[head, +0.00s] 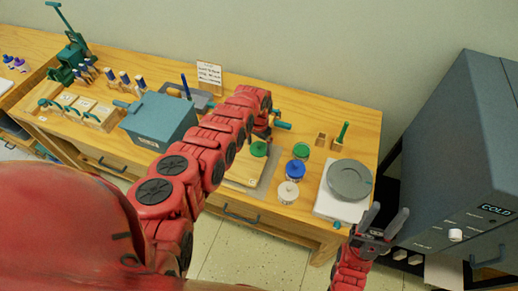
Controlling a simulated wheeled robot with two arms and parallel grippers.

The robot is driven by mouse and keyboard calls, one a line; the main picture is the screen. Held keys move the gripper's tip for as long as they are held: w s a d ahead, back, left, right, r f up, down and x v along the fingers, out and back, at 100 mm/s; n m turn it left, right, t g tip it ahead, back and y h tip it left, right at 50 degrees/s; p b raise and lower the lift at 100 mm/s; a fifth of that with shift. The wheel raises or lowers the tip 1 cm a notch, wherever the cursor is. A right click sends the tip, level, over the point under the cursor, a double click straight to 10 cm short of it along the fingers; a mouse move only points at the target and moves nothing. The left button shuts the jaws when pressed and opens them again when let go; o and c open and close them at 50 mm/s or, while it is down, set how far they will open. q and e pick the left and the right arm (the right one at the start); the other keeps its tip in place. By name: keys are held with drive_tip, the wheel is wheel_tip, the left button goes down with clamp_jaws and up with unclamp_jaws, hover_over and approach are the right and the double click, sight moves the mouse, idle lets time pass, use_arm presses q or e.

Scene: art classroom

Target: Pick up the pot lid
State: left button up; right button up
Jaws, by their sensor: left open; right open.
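Small round pots with coloured knobbed lids stand right of the table's middle: a green lid (301,151), a blue lid (294,169), a white lid (288,191) and another green lid (259,149). I cannot tell which one is the pot lid of the task. My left gripper (264,134) is above the table by the left green lid, mostly hidden by its own arm; it is open. My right gripper (383,221) is open and empty in front of the table's right front corner, with its two dark fingers apart.
A grey disc (349,178) sits on a white base (333,207) at the right. A blue-grey box (157,120) stands left of my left arm. A large grey kiln-like unit (460,150) marked COLD flanks the right side. Several tools fill the table's left end.

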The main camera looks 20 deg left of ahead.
use_arm(q)
drive_tip(key=c, duration=1)
drive_tip(key=shift+r, duration=0.1)
